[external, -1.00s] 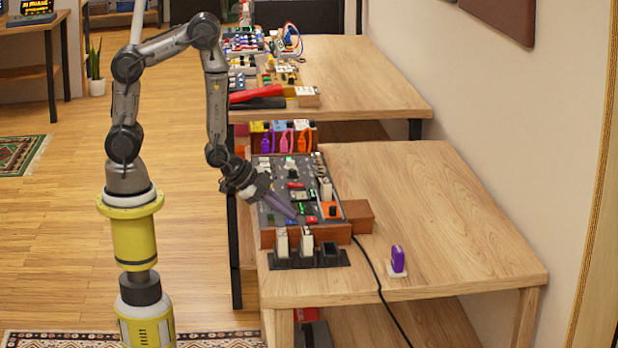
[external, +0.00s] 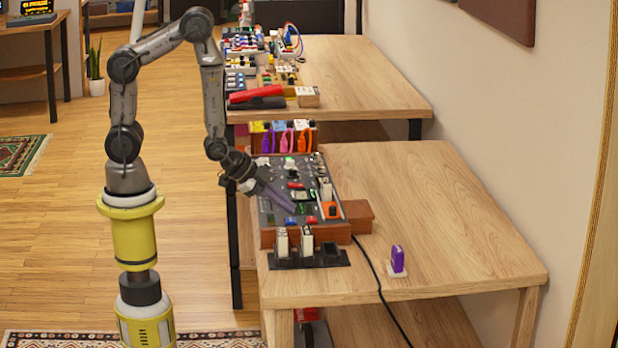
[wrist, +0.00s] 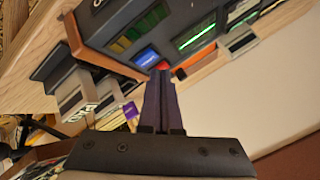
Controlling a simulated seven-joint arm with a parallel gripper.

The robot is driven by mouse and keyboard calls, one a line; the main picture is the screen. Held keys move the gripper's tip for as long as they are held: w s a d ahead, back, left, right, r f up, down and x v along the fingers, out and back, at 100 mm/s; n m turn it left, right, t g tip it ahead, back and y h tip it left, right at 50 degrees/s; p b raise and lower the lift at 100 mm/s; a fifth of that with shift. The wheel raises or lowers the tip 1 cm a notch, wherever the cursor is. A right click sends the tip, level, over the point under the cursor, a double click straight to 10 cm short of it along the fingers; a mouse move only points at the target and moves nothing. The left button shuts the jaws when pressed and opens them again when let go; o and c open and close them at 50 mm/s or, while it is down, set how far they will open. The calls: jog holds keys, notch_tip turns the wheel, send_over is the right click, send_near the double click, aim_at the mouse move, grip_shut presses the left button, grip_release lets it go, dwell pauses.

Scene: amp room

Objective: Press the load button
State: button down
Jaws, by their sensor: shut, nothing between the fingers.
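My gripper (external: 291,208) is shut and empty, with its dark fingers slanting down over the control panel (external: 280,172) on the near table. In the wrist view the fingertips (wrist: 161,76) overlap a red button (wrist: 164,66), and a blue button (wrist: 147,57) is just beyond them to the upper left. I cannot tell whether the tips touch the red button. No label reading "load" is legible, so I cannot tell which button it is. Red and blue buttons show small on the panel in the external view, partly behind my fingers.
A dark holder (external: 342,261) with white-topped modules stands in front of the panel. A purple piece (external: 398,259) on a white base stands to its right. A black cable (external: 378,282) runs over the table's front edge. The table's right side is clear.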

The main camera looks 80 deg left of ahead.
jog(key=shift+r, duration=2.55)
jog(key=shift+w+r, duration=0.15)
jog(key=shift+r, duration=0.15)
notch_tip(320, 180, up, 10)
jog(key=w+t, duration=0.3)
notch_tip(320, 180, up, 12)
jog(key=n, duration=0.2)
send_over(286, 219)
jog(key=s+d, duration=0.1)
jog(key=s, duration=0.1)
jog(key=s+f+n+g, duration=0.1)
jog(key=s+n+g, duration=0.2)
jog(key=s, duration=0.6)
jog(key=s+f+n+g+h, duration=0.1)
jog(key=s+n+g, duration=0.1)
jog(key=s, duration=0.8)
jog(key=shift+s+d+f+n+g, duration=0.2)
jog(key=shift+f+n+g, duration=0.15)
jog(key=shift+g, duration=0.45)
